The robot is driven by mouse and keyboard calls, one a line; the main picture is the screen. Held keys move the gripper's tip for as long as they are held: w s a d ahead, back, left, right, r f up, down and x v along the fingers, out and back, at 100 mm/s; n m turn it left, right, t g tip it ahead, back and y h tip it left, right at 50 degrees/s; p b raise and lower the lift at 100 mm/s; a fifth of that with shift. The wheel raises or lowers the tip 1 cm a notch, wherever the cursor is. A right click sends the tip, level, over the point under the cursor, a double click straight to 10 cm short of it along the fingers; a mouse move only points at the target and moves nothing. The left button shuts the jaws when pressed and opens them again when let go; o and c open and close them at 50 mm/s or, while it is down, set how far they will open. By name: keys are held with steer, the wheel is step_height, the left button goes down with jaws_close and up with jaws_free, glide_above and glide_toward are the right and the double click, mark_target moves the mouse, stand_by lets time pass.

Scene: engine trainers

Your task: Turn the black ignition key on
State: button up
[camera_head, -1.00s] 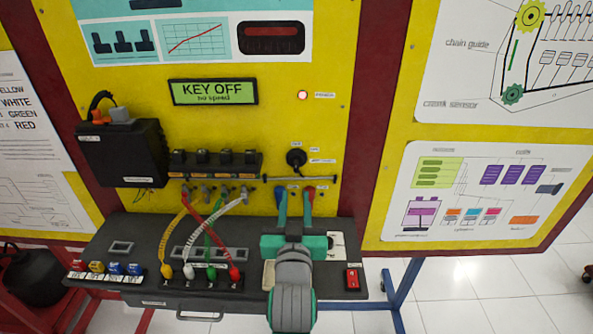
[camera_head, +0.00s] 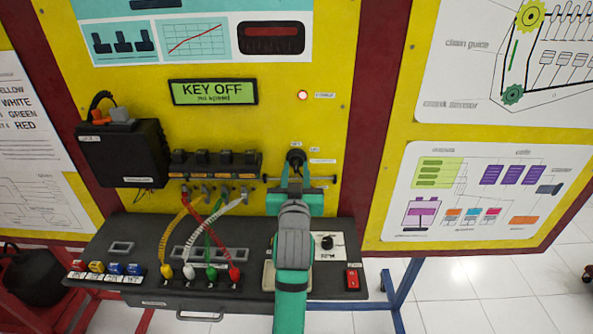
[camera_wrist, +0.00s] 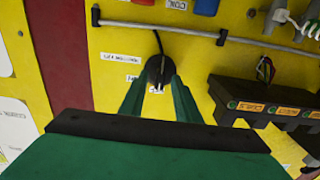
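The black ignition key (camera_head: 296,157) sits in its round switch on the yellow panel. It also shows in the wrist view (camera_wrist: 159,69), with its grip upright in that picture. My gripper (camera_head: 296,173) is just in front of the key. In the wrist view my gripper (camera_wrist: 160,88) is open, with one green finger to each side of the key and a gap between them. I cannot tell whether the fingertips touch the switch. The display (camera_head: 212,92) reads "KEY OFF, no speed".
A thin horizontal rail (camera_head: 325,178) crosses the panel below the key. A row of black coils (camera_head: 215,162) with coloured cables stands to the left. A red light (camera_head: 303,95) glows above. A dark shelf with a red switch (camera_head: 352,278) lies below.

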steer(key=shift+w, duration=0.1)
jaws_close()
stand_by(0.3)
steer(key=m, duration=0.5)
steer(key=shift+d+m, duration=0.1)
steer(key=shift+m, duration=0.3)
steer(key=m, duration=0.6)
steer(key=shift+d+f, duration=0.1)
stand_by(0.3)
jaws_free()
